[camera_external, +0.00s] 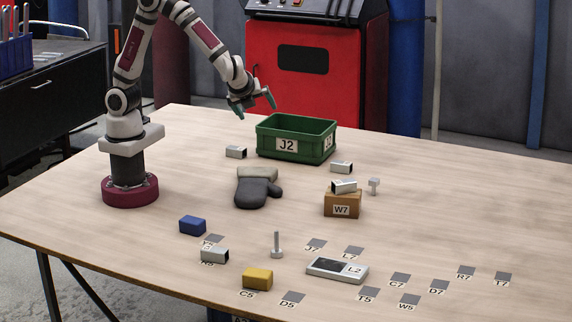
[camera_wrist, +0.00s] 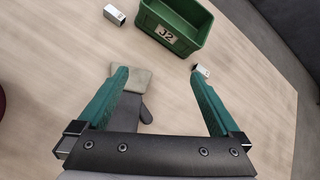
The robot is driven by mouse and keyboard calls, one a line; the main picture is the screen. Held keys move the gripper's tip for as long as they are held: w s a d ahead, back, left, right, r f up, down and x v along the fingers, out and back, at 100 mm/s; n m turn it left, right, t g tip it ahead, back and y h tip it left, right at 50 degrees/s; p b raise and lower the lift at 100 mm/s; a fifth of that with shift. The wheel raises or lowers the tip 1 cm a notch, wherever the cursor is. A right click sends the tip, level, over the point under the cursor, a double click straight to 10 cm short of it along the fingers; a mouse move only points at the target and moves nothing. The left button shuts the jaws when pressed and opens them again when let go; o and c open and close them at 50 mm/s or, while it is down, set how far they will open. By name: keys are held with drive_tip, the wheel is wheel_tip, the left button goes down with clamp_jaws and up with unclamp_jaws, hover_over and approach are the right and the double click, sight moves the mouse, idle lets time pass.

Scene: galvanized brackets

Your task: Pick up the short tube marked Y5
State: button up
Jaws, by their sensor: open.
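Several short silver square tubes are in the external view. One (camera_external: 214,255) lies at the front left by a dark square, with a partly covered label under it. A label just behind it looks like Y5, but it is too small to be sure. Another tube (camera_external: 236,152) lies left of the green bin, also in the wrist view (camera_wrist: 114,15). A third (camera_external: 341,167) lies at the bin's front right, also in the wrist view (camera_wrist: 202,70). One more (camera_external: 344,186) rests on the cardboard box marked W7 (camera_external: 342,205). My gripper (camera_external: 256,103) is open and empty above the table, behind the glove; its fingers show in the wrist view (camera_wrist: 159,73).
A green bin marked J2 (camera_external: 296,142) stands at the back. A grey glove (camera_external: 256,190) lies mid-table.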

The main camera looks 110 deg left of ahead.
drive_tip(key=w+a+f+m+y, duration=0.2)
drive_tip(key=w+a+f+m, duration=0.15)
drive_tip(key=w, duration=0.25)
drive_tip(key=m+t+y, duration=0.1)
drive_tip(key=m+t, duration=0.2)
drive_tip(key=m, duration=0.2)
approach(341, 163)
drive_tip(key=x, duration=0.9)
drive_tip(key=shift+s+a, duration=0.1)
drive_tip(key=shift+s, duration=0.05)
drive_tip(key=shift+r, duration=0.1)
drive_tip(key=c, duration=1.2)
